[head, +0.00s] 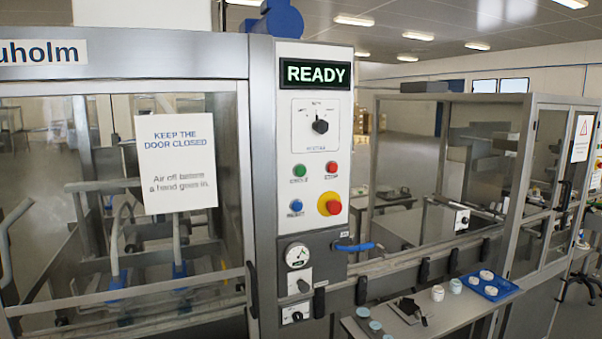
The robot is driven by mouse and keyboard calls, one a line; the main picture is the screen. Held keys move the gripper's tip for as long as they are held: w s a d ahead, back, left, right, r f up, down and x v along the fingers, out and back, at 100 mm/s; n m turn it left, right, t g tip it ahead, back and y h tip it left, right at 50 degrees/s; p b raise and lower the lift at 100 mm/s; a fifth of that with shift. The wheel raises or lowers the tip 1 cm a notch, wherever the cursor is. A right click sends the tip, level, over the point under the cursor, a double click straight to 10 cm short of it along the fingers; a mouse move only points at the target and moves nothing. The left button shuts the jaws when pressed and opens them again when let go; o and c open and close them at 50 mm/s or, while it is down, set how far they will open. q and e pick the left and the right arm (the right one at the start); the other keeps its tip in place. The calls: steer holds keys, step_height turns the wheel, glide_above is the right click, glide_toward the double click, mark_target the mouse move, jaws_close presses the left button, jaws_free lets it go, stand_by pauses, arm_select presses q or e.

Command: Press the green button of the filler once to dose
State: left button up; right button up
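The filler's control panel (297,230) stands upright in the middle of the head view. Its green button (299,171) sits on the left of the upper button row, under a rotary selector (320,126). A red button (331,167) is to its right, a blue button (296,207) below it, and a larger red button on yellow (330,204) at lower right. The display (315,74) above reads READY in green. Neither of my grippers shows in this view, and nothing covers the green button.
A closed glazed door (225,180) with a "keep the door closed" sign (177,160) is on the left. Below right, a narrow table (455,312) holds several small jars and a blue tray (508,291). A gauge (298,255) and blue-handled valve (355,247) sit below the buttons.

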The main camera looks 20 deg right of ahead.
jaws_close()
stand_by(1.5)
